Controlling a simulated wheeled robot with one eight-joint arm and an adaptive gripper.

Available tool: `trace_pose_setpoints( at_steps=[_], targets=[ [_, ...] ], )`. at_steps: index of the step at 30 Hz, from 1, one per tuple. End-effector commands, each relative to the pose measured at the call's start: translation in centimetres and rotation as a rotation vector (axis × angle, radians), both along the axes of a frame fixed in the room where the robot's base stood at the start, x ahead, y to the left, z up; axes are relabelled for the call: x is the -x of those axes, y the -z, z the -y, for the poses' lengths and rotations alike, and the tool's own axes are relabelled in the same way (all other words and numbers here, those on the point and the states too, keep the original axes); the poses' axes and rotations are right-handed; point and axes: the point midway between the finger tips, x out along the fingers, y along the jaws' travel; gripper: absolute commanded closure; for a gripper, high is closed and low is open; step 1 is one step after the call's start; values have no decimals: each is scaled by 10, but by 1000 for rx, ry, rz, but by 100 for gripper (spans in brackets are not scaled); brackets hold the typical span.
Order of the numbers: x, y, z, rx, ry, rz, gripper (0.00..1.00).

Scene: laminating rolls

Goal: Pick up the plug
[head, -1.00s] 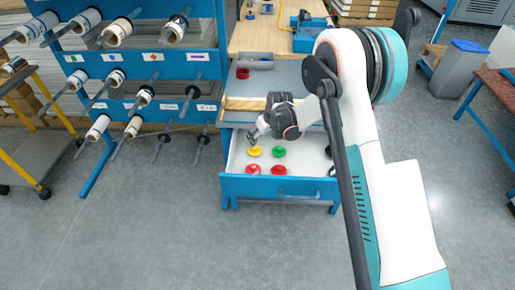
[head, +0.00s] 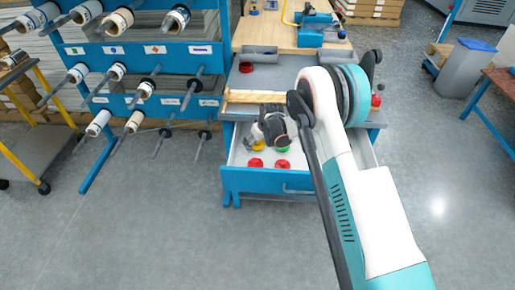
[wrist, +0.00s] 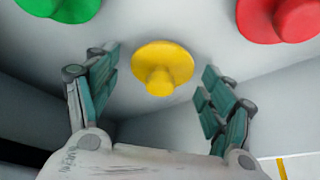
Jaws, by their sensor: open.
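A yellow plug (wrist: 160,72) with a round flange and a knob shows in the wrist view, between the two fingers of my gripper (wrist: 162,65). The fingers are apart and nothing is held. A green plug (wrist: 62,8) is at the upper left and a red plug (wrist: 282,16) at the upper right. Two red plugs (head: 255,162) (head: 282,165) lie nearer the drawer front.
The blue drawer (head: 265,182) has pale inner walls close around the plugs. A blue rack (head: 150,90) with rolls stands at the left. A wooden-topped bench (head: 275,30) is behind, with a red ring (head: 246,67) on the grey top. The floor in front is clear.

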Motion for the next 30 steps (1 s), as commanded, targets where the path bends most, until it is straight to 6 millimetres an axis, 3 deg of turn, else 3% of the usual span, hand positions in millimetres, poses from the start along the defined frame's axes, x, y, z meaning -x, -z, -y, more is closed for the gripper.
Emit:
trace_pose_setpoints(
  at_steps=[7, 12, 24, 30],
  targets=[
    [-1, 2, -1, 0, 0, 0, 27],
    [-1, 2, -1, 0, 0, 0, 64],
    [-1, 1, -1, 0, 0, 0, 65],
    [-1, -9, -1, 0, 0, 0, 65]
  ],
)
